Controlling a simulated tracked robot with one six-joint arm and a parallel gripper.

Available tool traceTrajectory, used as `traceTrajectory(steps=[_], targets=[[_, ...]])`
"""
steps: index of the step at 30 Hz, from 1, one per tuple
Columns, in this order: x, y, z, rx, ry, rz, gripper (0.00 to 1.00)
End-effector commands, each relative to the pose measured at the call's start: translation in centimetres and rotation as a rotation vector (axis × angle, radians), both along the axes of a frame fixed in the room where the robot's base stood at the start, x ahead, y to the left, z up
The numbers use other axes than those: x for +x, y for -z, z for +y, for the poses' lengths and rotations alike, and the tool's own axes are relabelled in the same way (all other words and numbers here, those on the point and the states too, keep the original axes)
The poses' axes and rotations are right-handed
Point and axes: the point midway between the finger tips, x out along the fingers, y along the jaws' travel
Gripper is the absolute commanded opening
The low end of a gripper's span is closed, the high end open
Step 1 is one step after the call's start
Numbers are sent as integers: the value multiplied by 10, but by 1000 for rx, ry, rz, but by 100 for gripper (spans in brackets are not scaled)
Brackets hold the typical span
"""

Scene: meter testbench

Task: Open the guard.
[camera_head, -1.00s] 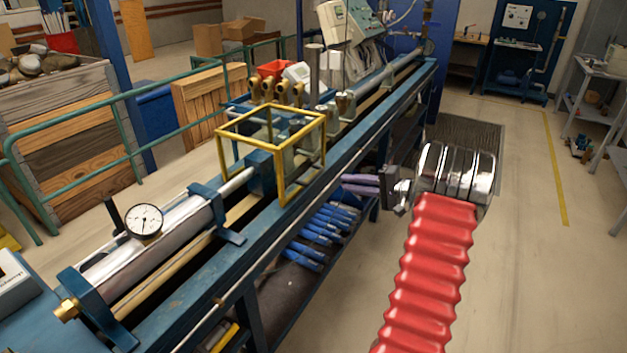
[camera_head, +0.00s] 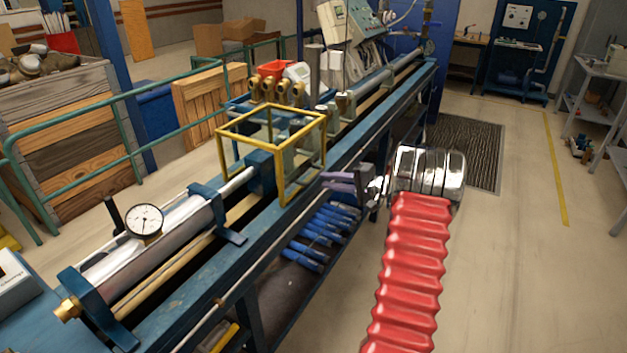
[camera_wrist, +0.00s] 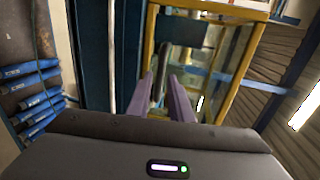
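The guard (camera_head: 281,178) is a box-shaped yellow frame with clear panels, standing over the blue bench rail; it looks closed. In the wrist view its yellow frame (camera_wrist: 149,38) fills the upper middle. My gripper (camera_head: 324,181) has purple fingers and is beside the guard's right-hand side in the head view, pointing at it. In the wrist view my gripper (camera_wrist: 161,78) is open, its two fingers apart. A dark upright bar (camera_wrist: 162,62), perhaps the guard's handle, shows between the fingers; I cannot tell whether they touch it.
The blue bench (camera_head: 180,318) runs diagonally, with a cylinder and dial gauge (camera_head: 144,220) at the near end. Brass fittings (camera_head: 268,88) stand behind the guard. Blue-handled tools (camera_head: 318,232) lie on the shelf below. The floor (camera_head: 520,240) to the right is clear.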

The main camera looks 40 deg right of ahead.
Motion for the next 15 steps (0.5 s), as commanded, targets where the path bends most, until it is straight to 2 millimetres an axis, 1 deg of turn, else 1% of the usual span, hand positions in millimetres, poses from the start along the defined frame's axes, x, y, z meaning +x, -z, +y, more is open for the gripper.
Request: traceTrajectory(steps=[3, 9, 12, 15], targets=[[18, 4, 7, 0, -3, 0, 19], [43, 10, 16, -1, -1, 1, 19], [52, 11, 19, 0, -1, 0, 19], [56, 13, 20, 0, 0, 0, 19]])
